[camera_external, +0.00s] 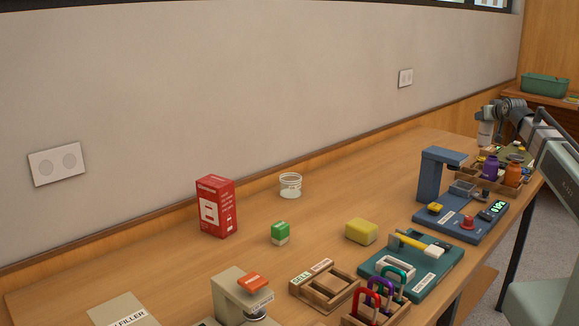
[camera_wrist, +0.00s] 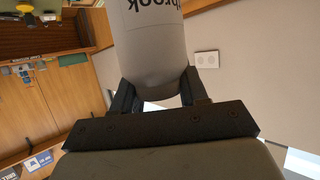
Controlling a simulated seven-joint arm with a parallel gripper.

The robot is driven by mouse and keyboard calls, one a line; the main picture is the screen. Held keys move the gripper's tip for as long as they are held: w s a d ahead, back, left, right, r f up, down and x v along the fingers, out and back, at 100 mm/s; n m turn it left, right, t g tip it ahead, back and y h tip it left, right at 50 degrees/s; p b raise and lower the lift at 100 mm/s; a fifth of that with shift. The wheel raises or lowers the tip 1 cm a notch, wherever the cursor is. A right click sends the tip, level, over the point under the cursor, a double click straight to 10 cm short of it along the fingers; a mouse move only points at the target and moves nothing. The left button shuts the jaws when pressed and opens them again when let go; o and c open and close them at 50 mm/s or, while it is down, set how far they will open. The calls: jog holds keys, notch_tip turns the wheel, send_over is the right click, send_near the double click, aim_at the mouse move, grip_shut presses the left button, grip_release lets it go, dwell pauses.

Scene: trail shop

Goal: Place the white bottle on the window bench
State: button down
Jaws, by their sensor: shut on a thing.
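In the wrist view the white bottle (camera_wrist: 150,45), looking grey-white with dark upside-down lettering, sits between the two black fingers of my gripper (camera_wrist: 158,92), which is shut on it. Its far end is cut off by the top edge of the frame. In the external view my gripper (camera_external: 490,113) is small at the far right, above the far end of the long wooden table, with a pale shape, likely the bottle (camera_external: 485,131), below it. A wooden bench (camera_external: 558,101) stands beyond at the far right; I cannot tell whether it is the window bench.
A wooden tray with purple and orange bottles (camera_external: 513,173) is close below my arm. A blue stand (camera_external: 432,175), teal board (camera_external: 440,268), yellow block (camera_external: 361,231) and red box (camera_external: 216,206) are on the table. A green bin (camera_external: 545,85) is on the far bench.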

jog(key=s+a+f+n+y, duration=0.1)
jog(key=s+a+f, duration=0.1)
jog(key=a, duration=0.4)
jog(key=s+a+f, duration=0.1)
jog(key=a+f, duration=0.2)
jog(key=a, duration=0.4)
jog(key=s+d+m+g+h, duration=0.1)
jog(key=s+d+m+h, duration=0.1)
jog(key=d+m+h, duration=0.4)
jog(key=shift+n, duration=0.3)
jog(key=shift+w+d+f, duration=0.1)
jog(key=shift+d+f, duration=0.1)
jog(key=shift+f, duration=1.3)
jog(key=shift+d+f, duration=0.2)
jog(key=shift+f, duration=1.25)
jog(key=shift+f, duration=0.3)
jog(key=c, duration=0.5)
grip_release()
jog(key=v, duration=0.7)
